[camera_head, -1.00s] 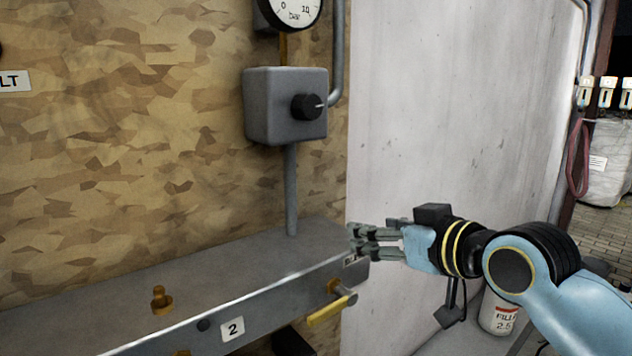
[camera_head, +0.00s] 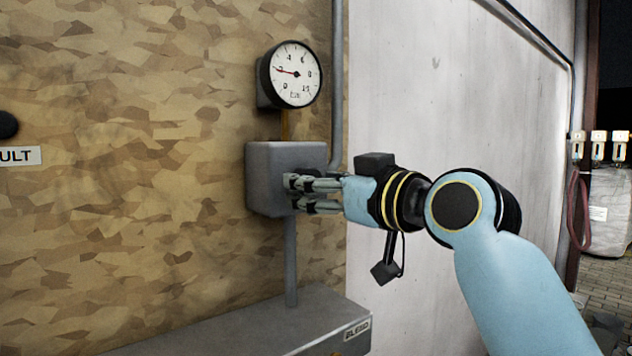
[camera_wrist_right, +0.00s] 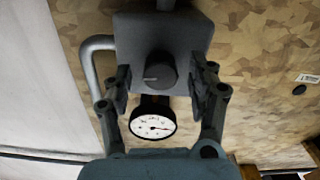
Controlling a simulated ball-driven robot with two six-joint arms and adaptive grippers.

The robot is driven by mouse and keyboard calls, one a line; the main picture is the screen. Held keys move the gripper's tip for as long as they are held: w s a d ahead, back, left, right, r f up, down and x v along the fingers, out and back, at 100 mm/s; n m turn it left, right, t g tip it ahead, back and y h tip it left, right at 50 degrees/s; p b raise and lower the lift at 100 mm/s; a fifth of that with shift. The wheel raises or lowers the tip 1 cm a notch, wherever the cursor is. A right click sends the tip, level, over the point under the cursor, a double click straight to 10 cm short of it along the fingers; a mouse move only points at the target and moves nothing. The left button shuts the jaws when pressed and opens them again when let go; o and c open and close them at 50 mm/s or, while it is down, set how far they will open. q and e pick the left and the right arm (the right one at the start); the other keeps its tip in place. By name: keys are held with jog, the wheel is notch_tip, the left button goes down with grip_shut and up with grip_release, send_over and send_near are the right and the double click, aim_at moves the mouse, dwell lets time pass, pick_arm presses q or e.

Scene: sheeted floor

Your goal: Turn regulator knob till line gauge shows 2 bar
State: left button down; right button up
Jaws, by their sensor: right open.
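The grey regulator box (camera_head: 262,160) is on the camouflage-patterned wall, below the round white line gauge (camera_head: 291,74). The gauge's red needle points left, close to the 2 mark; the exact reading is too small to tell. My right gripper (camera_head: 294,190) is open in front of the box and hides the knob in the head view. In the right wrist view, the dark round knob (camera_wrist_right: 160,71) shows between the open fingers of my right gripper (camera_wrist_right: 163,79), with gaps on both sides. The gauge (camera_wrist_right: 153,122) also shows there, upside down. My left gripper is not in view.
A grey pipe (camera_head: 337,90) runs beside the gauge and box. A grey ledge (camera_head: 250,325) lies below. A pale wall panel (camera_head: 420,100) stands at right. The space in front of the wall left of the box is clear.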

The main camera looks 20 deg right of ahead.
jog(key=shift+w+a, duration=0.15)
jog(key=shift+w, duration=0.2)
jog(key=c, duration=1.1)
jog(key=shift+m+p, duration=0.9)
jog(key=shift+p, duration=0.3)
jog(key=shift+c, duration=0.2)
jog(key=o, duration=1.1)
jog(key=shift+o, duration=0.2)
